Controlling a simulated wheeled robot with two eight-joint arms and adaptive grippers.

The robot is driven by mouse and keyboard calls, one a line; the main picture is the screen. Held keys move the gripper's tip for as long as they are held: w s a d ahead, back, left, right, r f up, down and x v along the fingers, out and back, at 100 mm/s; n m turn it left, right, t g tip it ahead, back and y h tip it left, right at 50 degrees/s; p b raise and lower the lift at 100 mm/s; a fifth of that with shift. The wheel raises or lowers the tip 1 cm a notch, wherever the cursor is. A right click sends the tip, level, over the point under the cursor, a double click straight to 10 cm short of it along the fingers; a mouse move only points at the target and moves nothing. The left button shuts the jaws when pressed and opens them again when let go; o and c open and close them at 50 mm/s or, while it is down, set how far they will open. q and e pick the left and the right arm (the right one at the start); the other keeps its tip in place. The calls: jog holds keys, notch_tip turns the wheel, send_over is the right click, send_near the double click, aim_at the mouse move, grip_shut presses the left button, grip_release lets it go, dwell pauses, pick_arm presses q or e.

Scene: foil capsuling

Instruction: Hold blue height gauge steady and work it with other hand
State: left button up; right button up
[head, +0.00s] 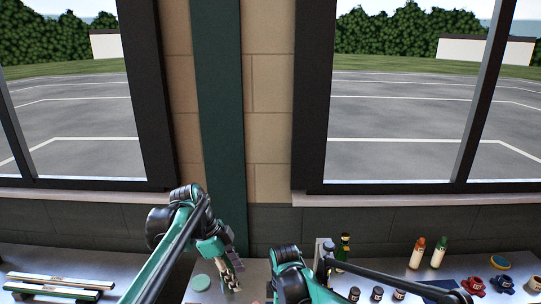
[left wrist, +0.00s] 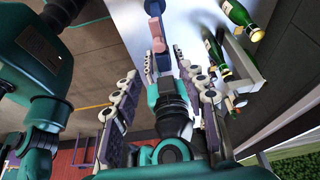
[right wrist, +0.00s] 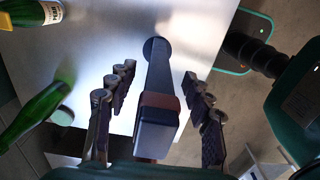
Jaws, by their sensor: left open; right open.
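The height gauge is a dark blue post with a brownish-red slider; it shows in the right wrist view (right wrist: 158,110) and in the left wrist view (left wrist: 154,35), where the slider looks pink. My right gripper (right wrist: 158,76) is open, with a finger on each side of the post; I see no clear contact. My left gripper (left wrist: 167,60) is open, its fingertips close to the gauge; I cannot tell whether they touch it. In the head view my left gripper (head: 232,275) is low over the bench, and the gauge and right gripper are hidden behind my arms.
Green bottles (head: 343,247) stand by a grey upright block (head: 324,258) right of the gauge area. A pale green disc (head: 200,282) lies at left, with long rails (head: 60,282) further left.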

notch_tip(320, 180, up, 11)
jog(key=shift+r, duration=0.35)
pick_arm(q)
jog(key=s+a+f+n+t+y+b, duration=0.2)
jog(key=s+f+n+b, duration=0.6)
jog(key=f, duration=0.4)
jog(key=s+a+f+n+t+y+b, duration=0.2)
jog(key=s+a+f+n+t+b, duration=0.3)
jog(key=s+f+n+b, duration=0.3)
jog(key=s+f+n, duration=0.2)
jog(key=s+f, duration=0.1)
jog(key=f, duration=0.1)
jog(key=shift+a+y, duration=0.3)
jog(key=shift+a, duration=0.05)
pick_arm(e)
jog(key=s+d+f+m+t, duration=0.7)
jog(key=s+d+f+m, duration=0.8)
jog(key=s+f+m, duration=0.2)
jog(key=shift+s+d+m, duration=0.2)
jog(key=shift+s+m, duration=0.3)
jog(key=shift+s, duration=0.55)
